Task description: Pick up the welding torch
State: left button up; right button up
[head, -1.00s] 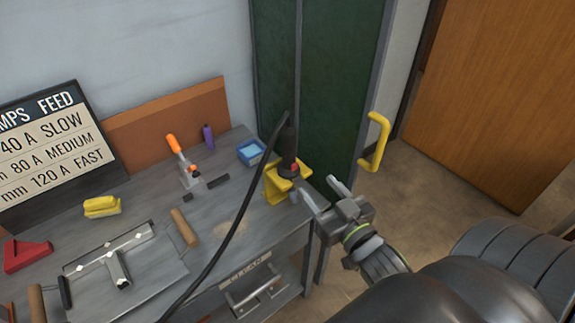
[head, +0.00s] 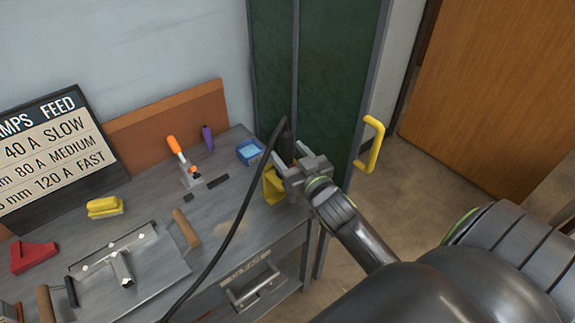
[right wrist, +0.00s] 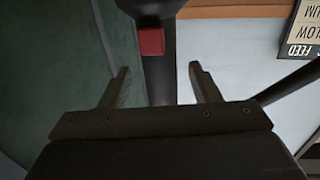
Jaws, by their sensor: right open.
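The welding torch (head: 285,146) is dark, with a black cable, and stands upright in a yellow holder (head: 273,188) at the right end of the bench. In the right wrist view the torch's dark body (right wrist: 158,75) with a red trigger (right wrist: 151,42) runs between my fingers. My right gripper (head: 296,166) is at the torch, its two fingers (right wrist: 160,84) open on either side of the handle with gaps showing. In the head view the gripper hides much of the torch and part of the holder. My left gripper is not in view.
The black cable (head: 232,228) arcs across the bench (head: 230,200). A toggle clamp (head: 185,165), blue tin (head: 250,152), yellow block (head: 104,207) and T-shaped tube piece (head: 120,265) are on the bench. A green panel (head: 335,80) with a yellow handle (head: 371,144) stands close behind.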

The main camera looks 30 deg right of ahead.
jog(key=shift+w, duration=0.75)
jog(key=shift+c, duration=0.5)
jog(key=c, duration=1)
jog(key=shift+o, duration=0.2)
jog(key=shift+r, duration=0.1)
